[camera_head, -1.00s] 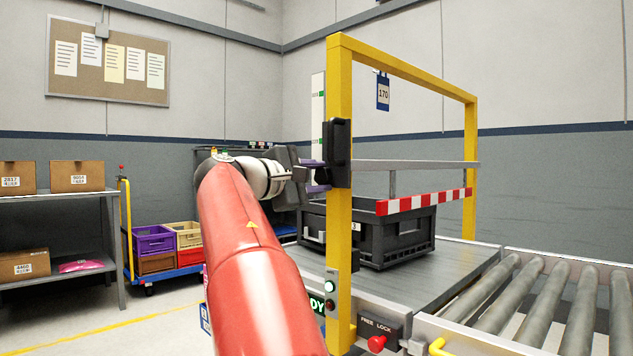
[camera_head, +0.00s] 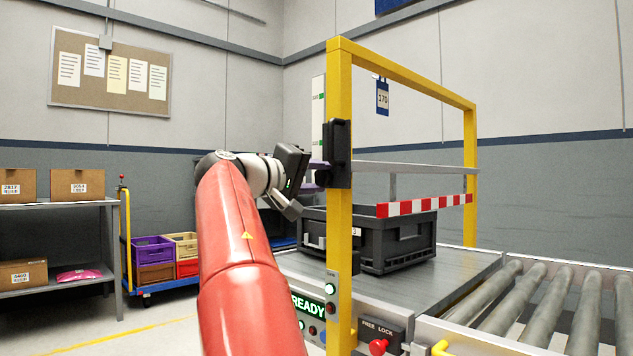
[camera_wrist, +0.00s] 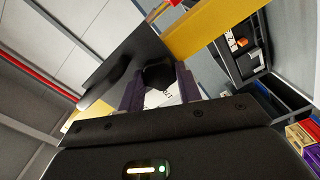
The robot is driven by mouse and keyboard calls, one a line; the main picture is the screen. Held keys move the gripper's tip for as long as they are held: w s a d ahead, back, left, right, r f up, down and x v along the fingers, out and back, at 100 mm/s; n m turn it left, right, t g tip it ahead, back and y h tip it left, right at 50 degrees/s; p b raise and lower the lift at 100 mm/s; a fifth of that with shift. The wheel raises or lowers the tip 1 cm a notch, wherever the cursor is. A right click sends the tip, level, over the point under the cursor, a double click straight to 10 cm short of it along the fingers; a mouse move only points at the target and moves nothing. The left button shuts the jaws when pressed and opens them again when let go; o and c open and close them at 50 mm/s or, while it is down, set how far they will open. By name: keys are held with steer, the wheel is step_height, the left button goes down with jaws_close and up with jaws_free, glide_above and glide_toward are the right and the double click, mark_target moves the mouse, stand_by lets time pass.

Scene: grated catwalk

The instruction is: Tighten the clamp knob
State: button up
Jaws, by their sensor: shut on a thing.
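The clamp knob (camera_wrist: 158,74) is dark and round, and it sits between the two purple fingers of my gripper (camera_wrist: 160,88) in the wrist view. My gripper is shut on it. In the head view, my gripper (camera_head: 318,176) is at the black clamp block (camera_head: 338,153) on the yellow post (camera_head: 340,230). The clamp block also shows in the wrist view as a dark slab (camera_wrist: 122,52).
The yellow frame spans the conveyor, with a red-and-white barred rail (camera_head: 425,205) on it. A black crate (camera_head: 385,240) sits on the conveyor deck (camera_head: 440,285) below. Rollers (camera_head: 550,300) lie at right. A cart (camera_head: 160,285) with crates and a shelf (camera_head: 75,205) stand at left.

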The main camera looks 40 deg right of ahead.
steer(key=shift+m, duration=0.5)
steer(key=o, duration=1)
